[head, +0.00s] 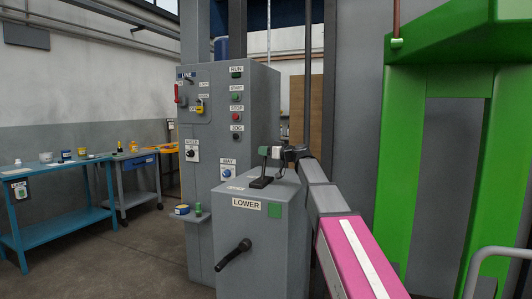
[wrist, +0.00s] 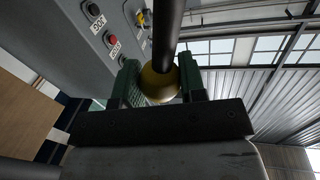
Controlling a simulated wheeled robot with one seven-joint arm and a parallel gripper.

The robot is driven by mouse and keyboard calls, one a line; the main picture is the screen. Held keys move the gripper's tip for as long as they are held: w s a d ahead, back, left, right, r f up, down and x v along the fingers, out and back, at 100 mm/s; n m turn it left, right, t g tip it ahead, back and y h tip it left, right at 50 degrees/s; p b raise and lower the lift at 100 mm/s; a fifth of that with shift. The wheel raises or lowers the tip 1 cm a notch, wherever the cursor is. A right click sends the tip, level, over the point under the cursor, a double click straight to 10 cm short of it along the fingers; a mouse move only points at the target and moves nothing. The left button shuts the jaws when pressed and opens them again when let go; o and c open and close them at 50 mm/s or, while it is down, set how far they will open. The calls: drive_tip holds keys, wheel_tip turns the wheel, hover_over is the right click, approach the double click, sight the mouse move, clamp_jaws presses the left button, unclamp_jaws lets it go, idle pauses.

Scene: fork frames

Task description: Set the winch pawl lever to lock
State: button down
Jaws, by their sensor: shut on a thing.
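The pawl lever (head: 264,174) rises from a black base on top of the grey winch box (head: 262,230). Its dark rod (wrist: 168,30) and yellow ball knob (wrist: 158,88) show in the wrist view. My gripper (head: 270,153) is at the lever's top end, with its green fingers shut on the knob, one on each side. The fingers also show in the wrist view (wrist: 158,78). A small label (head: 235,188) lies on the box top, too small to read. The lever's exact setting cannot be told, and my gripper hides its upper end.
A black crank handle (head: 234,255) sticks out of the box front, below a LOWER label (head: 247,204). A tall grey control cabinet (head: 215,130) stands close behind. A green frame (head: 405,160) stands right of my arm. A blue bench (head: 60,185) is far left.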

drive_tip(key=shift+s+a+r+n, duration=0.15)
drive_tip(key=shift+s+n, duration=0.15)
drive_tip(key=shift+s, duration=0.15)
drive_tip(key=shift+s+a+r+n, duration=0.1)
drive_tip(key=shift+s+n, duration=0.2)
drive_tip(key=shift+s, duration=0.1)
drive_tip(key=s+a+n+y, duration=0.1)
drive_tip(key=s+a+n, duration=0.1)
drive_tip(key=s+n, duration=0.3)
drive_tip(key=shift+s+a+f+n+y, duration=0.3)
drive_tip(key=shift+s+a+f+n, duration=0.1)
drive_tip(key=shift+s, duration=0.95)
drive_tip(key=c, duration=0.7)
unclamp_jaws()
